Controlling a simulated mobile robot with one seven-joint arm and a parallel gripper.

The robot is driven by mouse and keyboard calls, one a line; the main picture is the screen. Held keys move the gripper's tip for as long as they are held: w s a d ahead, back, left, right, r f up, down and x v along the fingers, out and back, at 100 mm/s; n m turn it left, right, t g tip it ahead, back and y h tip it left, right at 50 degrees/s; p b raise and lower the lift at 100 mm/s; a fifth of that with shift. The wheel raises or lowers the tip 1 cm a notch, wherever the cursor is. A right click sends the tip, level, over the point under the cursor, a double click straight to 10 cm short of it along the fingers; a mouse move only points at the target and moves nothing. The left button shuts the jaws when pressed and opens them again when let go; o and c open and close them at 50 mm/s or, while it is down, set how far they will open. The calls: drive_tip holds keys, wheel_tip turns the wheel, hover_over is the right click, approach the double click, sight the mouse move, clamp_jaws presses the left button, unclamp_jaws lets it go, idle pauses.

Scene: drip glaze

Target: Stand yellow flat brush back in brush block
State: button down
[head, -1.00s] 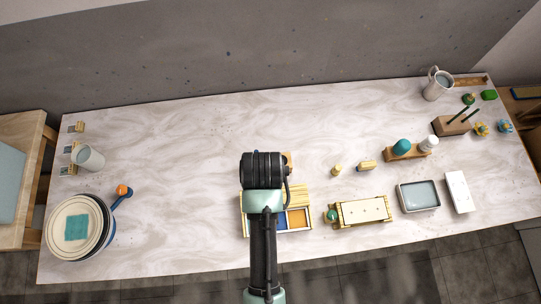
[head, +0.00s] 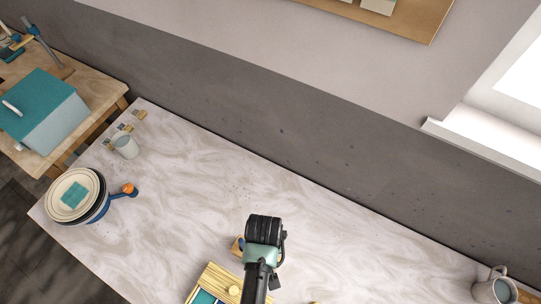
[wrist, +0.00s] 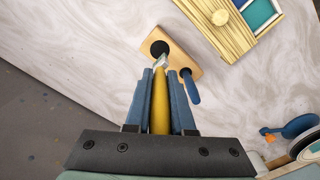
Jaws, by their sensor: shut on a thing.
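My gripper (wrist: 160,76) is shut on the yellow flat brush (wrist: 160,105) in the wrist view. The brush's pale metallic end points away from the wrist toward the wooden brush block (wrist: 180,58). That end appears close to a dark round hole in the block; I cannot tell whether it touches or enters it. A blue-handled brush (wrist: 192,88) stands at the block's other end. In the head view my wrist (head: 264,230) is over the table and hides the fingers and the yellow brush. The block (head: 237,246) shows partly beside it.
A slatted wooden box (wrist: 218,22) with coloured compartments lies close to the block. A jug (head: 494,288) is at lower right. The table's middle is clear.

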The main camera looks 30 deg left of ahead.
drive_tip(key=shift+f+b, duration=2.4)
drive_tip(key=shift+b, duration=0.05)
drive_tip(key=shift+f+b, duration=1.55)
drive_tip(key=shift+f, duration=0.85)
drive_tip(key=c, duration=0.7)
unclamp_jaws()
wheel_tip(320, 180, up, 13)
drive_tip(key=shift+b, duration=0.55)
